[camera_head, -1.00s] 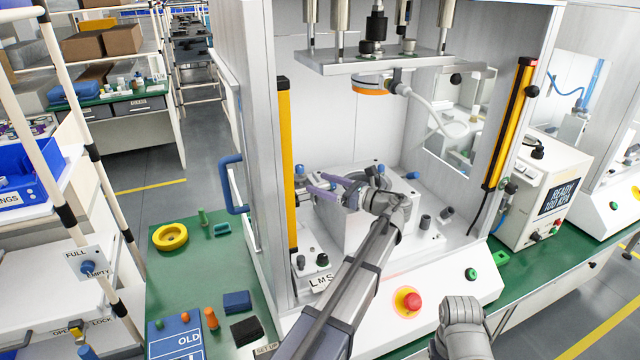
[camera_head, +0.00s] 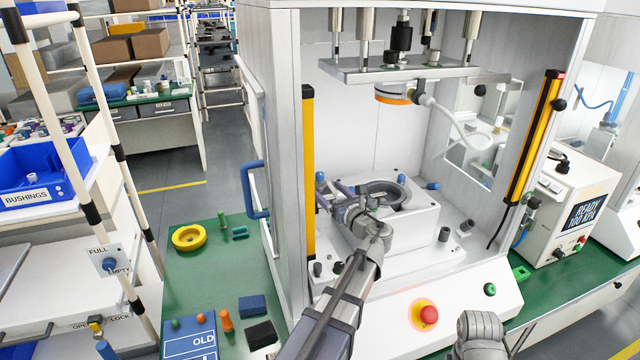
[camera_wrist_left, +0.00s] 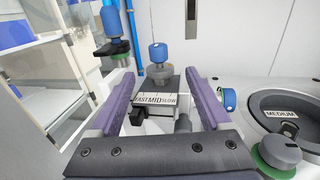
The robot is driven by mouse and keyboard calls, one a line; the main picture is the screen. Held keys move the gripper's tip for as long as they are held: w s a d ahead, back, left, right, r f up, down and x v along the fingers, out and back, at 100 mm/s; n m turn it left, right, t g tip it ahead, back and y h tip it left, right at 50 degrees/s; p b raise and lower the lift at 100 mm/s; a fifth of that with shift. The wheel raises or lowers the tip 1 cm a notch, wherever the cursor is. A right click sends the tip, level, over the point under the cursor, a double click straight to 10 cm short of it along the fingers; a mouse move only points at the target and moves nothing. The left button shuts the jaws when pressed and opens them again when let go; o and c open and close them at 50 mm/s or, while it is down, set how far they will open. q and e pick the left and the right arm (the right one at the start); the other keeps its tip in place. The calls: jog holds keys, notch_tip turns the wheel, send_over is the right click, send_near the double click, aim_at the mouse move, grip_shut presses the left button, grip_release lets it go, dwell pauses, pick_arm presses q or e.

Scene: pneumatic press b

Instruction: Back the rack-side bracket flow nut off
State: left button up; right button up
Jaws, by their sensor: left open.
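A small bracket (camera_wrist_left: 155,100) with a FAST/MID/SLOW label shows in the left wrist view, with a blue knob (camera_wrist_left: 158,52) standing on a grey collar above it. My left gripper (camera_wrist_left: 160,84) is open, its purple fingers on either side of the labelled bracket with gaps visible. The knob stands beyond the fingers, not clasped. In the head view, my left gripper (camera_head: 338,191) is inside the press at the left of the white block, close to a blue knob (camera_head: 320,176); my wrist hides much of the bracket.
A round dark nest (camera_head: 385,192) sits in the white block, right of my left wrist. Another blue knob (camera_wrist_left: 228,98) is close to the right finger. A yellow light bar (camera_head: 308,180) stands left of the gripper. The red stop button (camera_head: 425,313) is at the front.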

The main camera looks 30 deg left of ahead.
aim_at(324, 186)
pick_arm(q)
jog(key=shift+x, duration=2.6)
jog(key=shift+c, duration=0.2)
grip_shut()
